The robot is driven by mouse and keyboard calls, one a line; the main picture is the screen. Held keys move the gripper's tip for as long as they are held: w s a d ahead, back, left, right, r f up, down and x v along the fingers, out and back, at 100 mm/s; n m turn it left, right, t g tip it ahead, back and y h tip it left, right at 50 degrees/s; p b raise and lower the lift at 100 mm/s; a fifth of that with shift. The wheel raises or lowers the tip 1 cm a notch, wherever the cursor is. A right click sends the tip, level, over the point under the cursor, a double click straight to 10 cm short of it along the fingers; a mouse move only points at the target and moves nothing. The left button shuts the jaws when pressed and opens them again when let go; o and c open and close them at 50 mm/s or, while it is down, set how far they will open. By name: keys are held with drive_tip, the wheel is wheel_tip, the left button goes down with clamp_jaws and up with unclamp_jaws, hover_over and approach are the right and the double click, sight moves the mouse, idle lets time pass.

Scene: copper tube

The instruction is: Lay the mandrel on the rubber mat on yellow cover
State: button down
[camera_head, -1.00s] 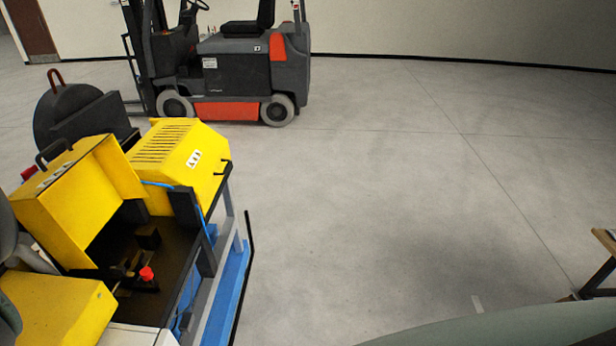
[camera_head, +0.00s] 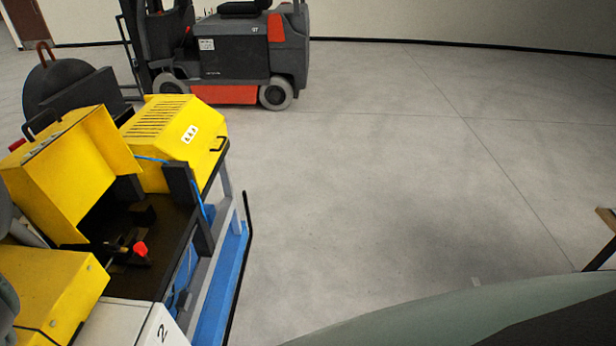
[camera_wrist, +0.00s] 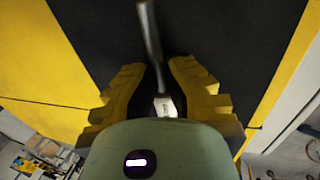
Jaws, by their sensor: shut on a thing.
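In the wrist view my gripper (camera_wrist: 161,80) has its yellow stepped fingers closed on the mandrel (camera_wrist: 149,30), a thin silvery metal rod. I cannot tell whether the rod touches the mat. In the head view a yellow cover (camera_head: 45,290) shows at the lower left; my gripper, the mandrel and the mat are not visible there.
The machine's raised yellow lid (camera_head: 75,165) and slotted yellow housing (camera_head: 175,140) stand beyond a dark bay with a red knob (camera_head: 140,248). A white panel (camera_head: 165,330) marked 2 is in front. A forklift (camera_head: 235,55) stands behind.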

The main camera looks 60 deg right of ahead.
drive_tip(key=shift+r, duration=0.1)
drive_tip(key=c, duration=1.1)
unclamp_jaws()
drive_tip(key=shift+o, duration=0.2)
drive_tip(key=v, duration=1.2)
